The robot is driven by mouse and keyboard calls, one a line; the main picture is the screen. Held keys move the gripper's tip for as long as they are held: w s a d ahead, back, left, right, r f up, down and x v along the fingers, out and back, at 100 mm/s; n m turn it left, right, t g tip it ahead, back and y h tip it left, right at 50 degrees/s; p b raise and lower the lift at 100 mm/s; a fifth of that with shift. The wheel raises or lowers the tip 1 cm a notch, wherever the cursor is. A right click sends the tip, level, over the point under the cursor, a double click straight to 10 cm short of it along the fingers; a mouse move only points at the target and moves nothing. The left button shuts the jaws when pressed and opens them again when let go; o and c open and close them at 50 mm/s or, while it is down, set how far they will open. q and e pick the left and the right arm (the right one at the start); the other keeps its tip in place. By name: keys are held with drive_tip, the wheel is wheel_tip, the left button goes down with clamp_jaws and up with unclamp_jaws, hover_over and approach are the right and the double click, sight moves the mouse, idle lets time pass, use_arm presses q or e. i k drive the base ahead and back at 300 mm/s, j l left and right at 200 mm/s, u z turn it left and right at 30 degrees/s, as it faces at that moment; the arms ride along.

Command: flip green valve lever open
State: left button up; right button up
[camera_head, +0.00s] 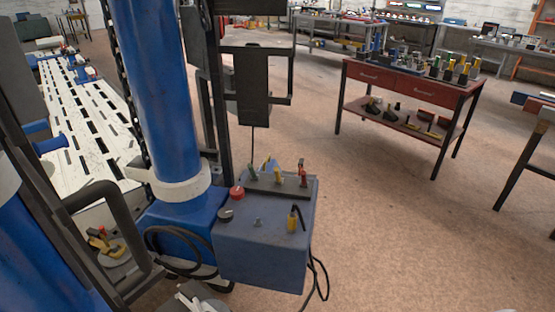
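A blue control box (262,245) stands at the foot of a thick blue post (150,90), left of the middle. On its back edge is a dark bar (285,190) carrying a row of small levers. The green valve lever (253,173) is at the left end of the row and stands roughly upright. A yellow lever (277,176) is beside it, and a red-orange lever (303,178) is at the right end. The levers are small, so their exact angles are hard to tell. Neither of my grippers can be made out, and nothing is seen touching the levers.
A red knob (237,192) and a yellow-and-black handle (293,219) are on the box top. Black cables hang by the box. A slotted white frame bench (85,120) lies left. A red table (410,85) with tools stands back right. The floor (400,240) right of the box is clear.

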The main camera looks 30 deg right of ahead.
sight(253, 176)
drive_tip(key=i+l, duration=0.15)
drive_tip(key=l, duration=0.25)
drive_tip(key=i+l, duration=0.15)
drive_tip(key=l, duration=0.2)
drive_tip(key=i+l, duration=0.1)
drive_tip(key=l, duration=0.3)
drive_tip(key=i+l+z, duration=0.1)
drive_tip(key=l, duration=0.25)
drive_tip(key=i+l, duration=0.2)
drive_tip(key=l, duration=0.2)
